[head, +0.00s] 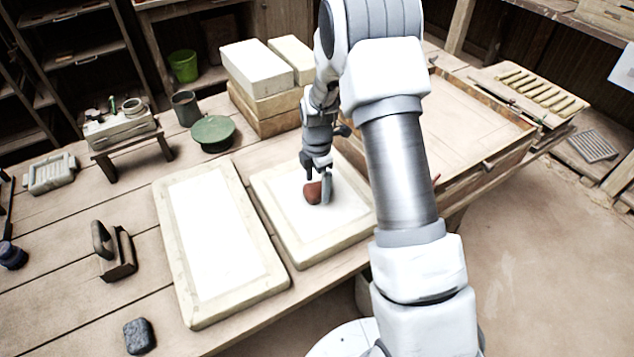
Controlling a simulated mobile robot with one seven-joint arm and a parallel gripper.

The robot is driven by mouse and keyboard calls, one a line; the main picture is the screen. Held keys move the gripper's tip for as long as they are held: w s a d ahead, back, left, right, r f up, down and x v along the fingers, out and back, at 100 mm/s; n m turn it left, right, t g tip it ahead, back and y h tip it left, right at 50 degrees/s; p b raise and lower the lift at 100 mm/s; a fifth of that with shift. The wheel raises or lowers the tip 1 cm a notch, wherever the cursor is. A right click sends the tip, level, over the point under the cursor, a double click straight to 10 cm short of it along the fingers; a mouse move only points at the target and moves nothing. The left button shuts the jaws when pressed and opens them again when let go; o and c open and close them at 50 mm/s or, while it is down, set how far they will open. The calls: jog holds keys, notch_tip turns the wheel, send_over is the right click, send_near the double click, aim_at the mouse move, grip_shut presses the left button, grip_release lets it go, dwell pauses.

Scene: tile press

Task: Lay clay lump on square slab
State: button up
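The clay lump (312,193) is small and reddish brown. It shows over the white middle of the square slab (301,257), the right one of two pale slabs on the bench. My gripper (318,180) points down over this slab, with its fingers close against the lump on both sides; it looks shut on the lump. The right finger hides part of the lump. I cannot tell whether the lump's underside touches the slab. My arm covers the slab's right part.
A longer rectangular slab (218,237) lies just left. Pale blocks (256,72) are stacked behind, with a green round dish (212,131) and a dark mug (185,107) nearby. A handled tool (114,252) and a dark stone (139,335) lie left. A wooden tray (470,125) is at right.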

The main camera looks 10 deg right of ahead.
notch_tip(320, 180, up, 18)
jog(key=p, duration=0.2)
jog(key=shift+f, duration=0.2)
jog(key=s+r+m+t+p, duration=0.1)
jog(key=s+r+m+t, duration=0.2)
jog(key=s+r+m, duration=0.9)
jog(key=s+r+m+t+p, duration=0.1)
jog(key=s+r+m, duration=0.1)
jog(key=s+m, duration=0.2)
jog(key=s+r+m+t, duration=0.1)
jog(key=s+r+m, duration=0.2)
jog(key=s, duration=0.8)
jog(key=shift+m+t+p, duration=0.3)
jog(key=shift+m+p, duration=0.05)
jog(key=shift+m, duration=0.75)
jog(key=shift+r, duration=0.1)
